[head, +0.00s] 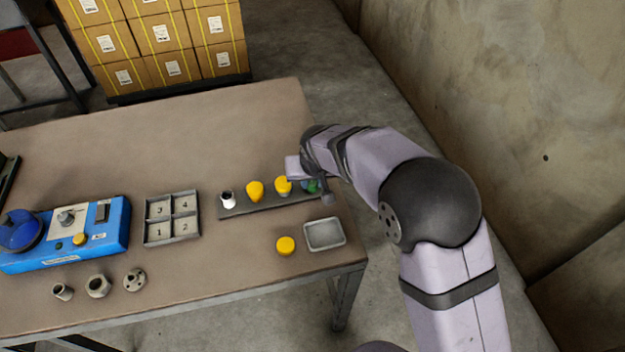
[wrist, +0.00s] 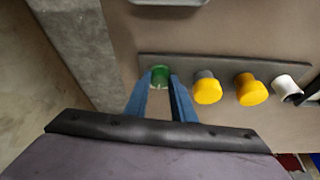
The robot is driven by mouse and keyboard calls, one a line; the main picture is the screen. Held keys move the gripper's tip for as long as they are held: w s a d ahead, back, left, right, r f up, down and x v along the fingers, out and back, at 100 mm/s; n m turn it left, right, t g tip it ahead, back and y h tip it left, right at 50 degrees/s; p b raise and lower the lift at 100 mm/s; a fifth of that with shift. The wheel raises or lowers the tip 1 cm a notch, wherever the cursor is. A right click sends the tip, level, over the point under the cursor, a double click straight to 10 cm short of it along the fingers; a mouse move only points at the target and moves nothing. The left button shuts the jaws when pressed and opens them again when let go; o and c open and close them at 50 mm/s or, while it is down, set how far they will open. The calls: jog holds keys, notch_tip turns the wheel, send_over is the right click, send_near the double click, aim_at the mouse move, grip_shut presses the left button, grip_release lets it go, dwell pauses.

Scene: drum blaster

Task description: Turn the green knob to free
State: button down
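The green knob (wrist: 160,75) is at the left end of a grey strip in the wrist view. In the head view only a bit of the green knob (head: 312,186) shows, at the right end of the strip, mostly hidden by my arm. My gripper (wrist: 160,77) has its two blue fingers on either side of the knob, with the tips close to it. I cannot tell whether both fingers touch it.
The grey strip (head: 240,208) also carries two yellow knobs (head: 255,191) (head: 283,185) and a white piece (head: 228,199). A grey tray (head: 324,247) and a yellow cap (head: 285,246) lie in front. A numbered box (head: 172,218) and a blue device (head: 120,215) stand left.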

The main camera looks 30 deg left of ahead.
jog(key=shift+n+p, duration=0.4)
jog(key=shift+p, duration=0.1)
jog(key=shift+d+r+n+p, duration=0.1)
jog(key=shift+n+p, duration=0.2)
jog(key=shift+n, duration=0.3)
jog(key=shift+w+n+g+y, duration=0.15)
jog(key=shift+n+g+y, duration=0.3)
jog(key=shift+n, duration=0.25)
jog(key=n+b, duration=0.1)
jog(key=n+g+b, duration=0.1)
jog(key=n+b, duration=0.1)
jog(key=shift+w+f+y, duration=0.15)
jog(key=shift+f+y, duration=0.2)
jog(key=shift+w+d+r+n+g+b, duration=0.15)
jog(key=shift+n+g+b, duration=0.25)
jog(key=shift+n+b, duration=0.45)
jog(key=shift+s+a+r+n+g+b, duration=0.1)
jog(key=shift+n+g+b, duration=0.3)
jog(key=shift+n, duration=0.75)
jog(key=c, duration=1.5)
grip_release()
